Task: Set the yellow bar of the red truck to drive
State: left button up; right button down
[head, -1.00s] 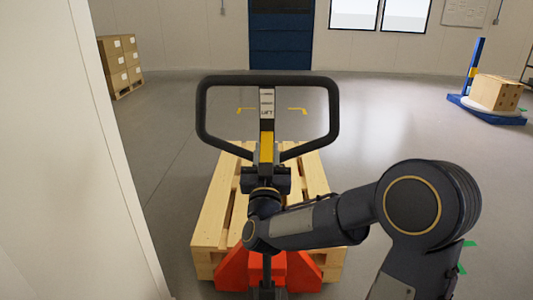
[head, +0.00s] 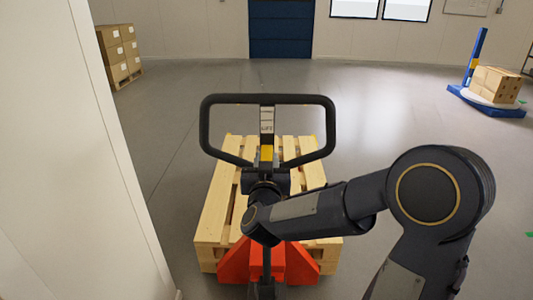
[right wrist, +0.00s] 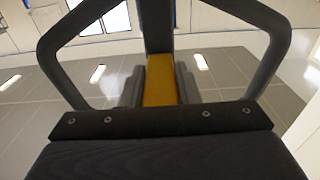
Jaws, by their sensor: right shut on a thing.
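The red truck (head: 235,262) is a pallet truck in front of me, with a black loop handle (head: 268,99) standing up from it. The yellow bar (head: 266,153) sits on the handle's middle post, below a pale label strip (head: 266,115) whose lowest word looks like LIFT. In the right wrist view the yellow bar (right wrist: 161,80) runs up between the two dark fingers. My right gripper (head: 266,173) is shut on the bar; my wrist hides the bar's lower end in the head view. My left gripper is not in view.
A wooden pallet (head: 212,218) lies on the truck's forks. A white wall (head: 95,150) stands close on the left. Boxes (head: 118,50) are stacked at the far left, and a box on a blue stand (head: 490,104) is at the far right. The floor between is clear.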

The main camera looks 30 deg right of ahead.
jog(key=c, duration=1.1)
grip_release()
jog(key=b+v, duration=0.1)
jog(key=v, duration=0.7)
jog(key=shift+w, duration=0.1)
